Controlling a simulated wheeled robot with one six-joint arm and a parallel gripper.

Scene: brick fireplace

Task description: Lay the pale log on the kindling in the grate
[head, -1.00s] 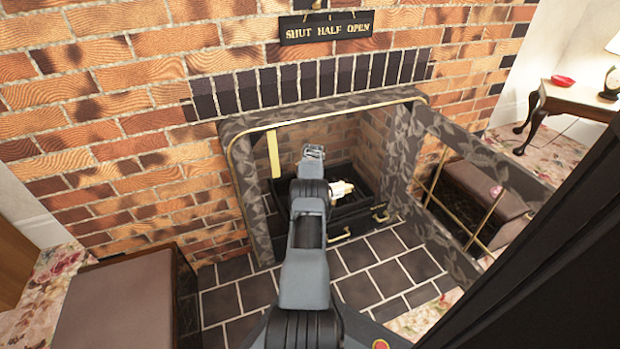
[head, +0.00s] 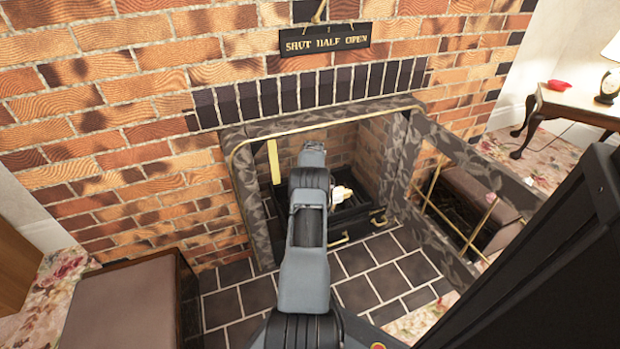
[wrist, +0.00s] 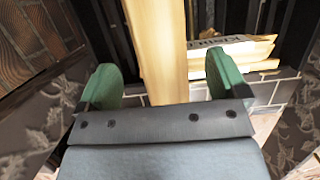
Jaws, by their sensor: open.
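My gripper (wrist: 163,72) shows in the wrist view with its two green fingertips wide apart. A long pale wooden piece, which looks like the pale log (wrist: 158,40), runs between and beyond the fingers, with a gap on each side. Its near end is hidden behind the gripper body. The pale kindling sticks (wrist: 250,50), with printed paper among them, lie just right of it. In the head view, part of the pale pile (head: 343,195) shows in the black grate (head: 352,217). Contact between log and kindling cannot be told.
The dark stone surround (head: 243,190) frames the fireplace opening closely around my arm. An open patterned panel with brass bars (head: 455,190) stands at the right. A brown padded seat (head: 125,305) is at the lower left. The tiled hearth (head: 365,285) is clear in front.

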